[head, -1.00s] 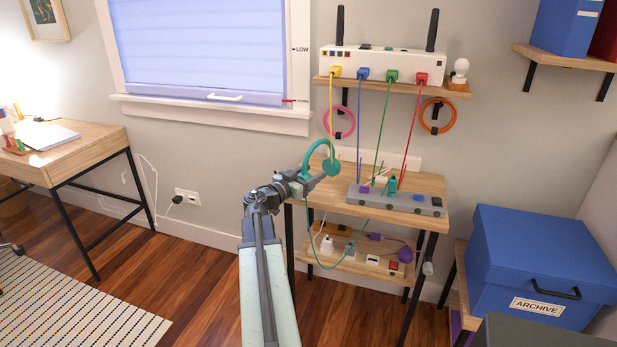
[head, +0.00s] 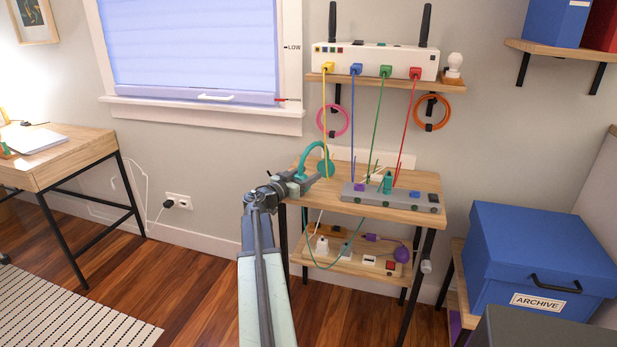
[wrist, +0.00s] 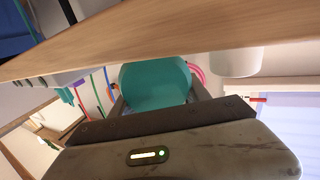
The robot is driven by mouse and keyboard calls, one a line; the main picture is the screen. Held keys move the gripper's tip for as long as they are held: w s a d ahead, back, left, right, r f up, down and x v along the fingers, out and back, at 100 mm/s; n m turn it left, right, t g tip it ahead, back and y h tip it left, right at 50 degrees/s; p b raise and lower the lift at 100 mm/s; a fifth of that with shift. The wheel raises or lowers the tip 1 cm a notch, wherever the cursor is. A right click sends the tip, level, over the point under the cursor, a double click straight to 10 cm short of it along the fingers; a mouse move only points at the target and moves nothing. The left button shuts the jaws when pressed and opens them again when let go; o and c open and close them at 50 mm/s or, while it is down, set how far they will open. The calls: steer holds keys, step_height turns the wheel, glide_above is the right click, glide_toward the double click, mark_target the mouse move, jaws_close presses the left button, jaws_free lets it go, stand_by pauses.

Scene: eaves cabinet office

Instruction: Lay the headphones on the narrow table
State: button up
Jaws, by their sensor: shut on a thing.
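The teal headphones (head: 314,150) are held at the end of my arm, with the headband arching up and one round ear cup at the right. My gripper (head: 306,184) is shut on them, over the left back part of the narrow table (head: 322,195). In the wrist view a teal ear cup (wrist: 155,86) sits between the fingers, close to a wooden edge across the top. I cannot tell whether the headphones touch the tabletop. Part of the headphones is hidden by the gripper.
A grey power strip (head: 392,198) with plugs fills much of the table's right side. Yellow, blue, green and red cables hang from the white router (head: 375,62) on the shelf above. A lower shelf (head: 350,262) holds chargers. A blue archive box (head: 535,255) stands right.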

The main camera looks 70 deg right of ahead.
steer(key=o, duration=1.6)
steer(key=shift+f, duration=0.1)
steer(key=shift+c, duration=0.2)
steer(key=shift+r, duration=0.25)
steer(key=v, duration=1.2)
steer(key=shift+f, duration=0.1)
